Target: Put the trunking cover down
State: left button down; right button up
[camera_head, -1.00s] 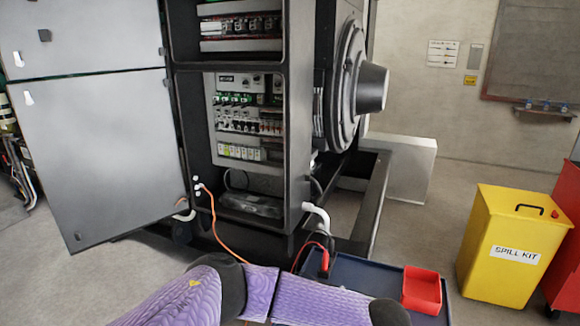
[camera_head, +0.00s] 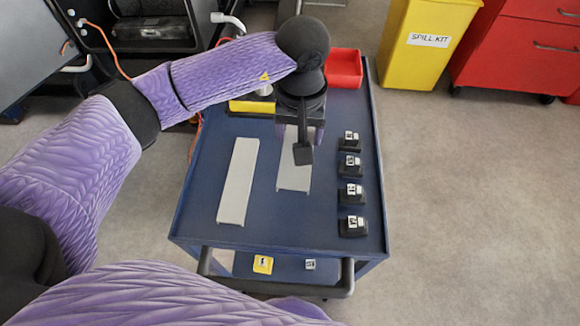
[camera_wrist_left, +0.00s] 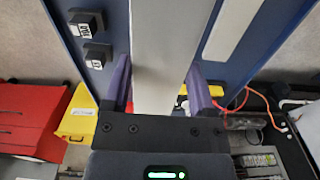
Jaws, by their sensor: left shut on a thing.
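My left gripper (camera_head: 302,125) points down over the blue trolley top (camera_head: 280,222), shut on a flat pale grey trunking cover (camera_head: 293,178). In the left wrist view the held cover (camera_wrist_left: 163,50) runs lengthwise between the two purple fingers of my left gripper (camera_wrist_left: 160,88). Its far end is hidden behind the gripper in the head view. I cannot tell whether it touches the trolley top or hangs just above it. A second, similar cover (camera_head: 238,180) lies flat to its left, apart from it. My right gripper is not in view.
Several black labelled blocks (camera_head: 350,195) stand in a row along the trolley's right side. A red bin (camera_head: 344,68) and a yellow item (camera_head: 252,106) are at its back. A yellow spill kit (camera_head: 425,40) and red cabinet (camera_head: 515,50) stand beyond. Bare trolley top lies in front.

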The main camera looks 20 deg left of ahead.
pick_arm(q)
jog(key=shift+n, duration=0.3)
notch_tip(320, 180, down, 12)
jog(key=b, duration=0.2)
jog(key=shift+d+b, duration=0.15)
jog(key=shift+b, duration=0.25)
jog(key=shift+w+r, duration=0.1)
jog(key=shift+r, duration=0.1)
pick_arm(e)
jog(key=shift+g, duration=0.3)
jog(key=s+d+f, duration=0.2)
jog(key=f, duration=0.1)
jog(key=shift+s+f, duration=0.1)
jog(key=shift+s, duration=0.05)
pick_arm(q)
jog(key=shift+f, duration=0.1)
jog(key=shift+c, duration=1.6)
grip_release()
jog(key=shift+f, duration=0.1)
jog(key=o, duration=0.3)
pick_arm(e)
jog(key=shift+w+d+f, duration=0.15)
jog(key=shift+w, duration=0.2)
pick_arm(q)
jog(key=shift+r, duration=0.2)
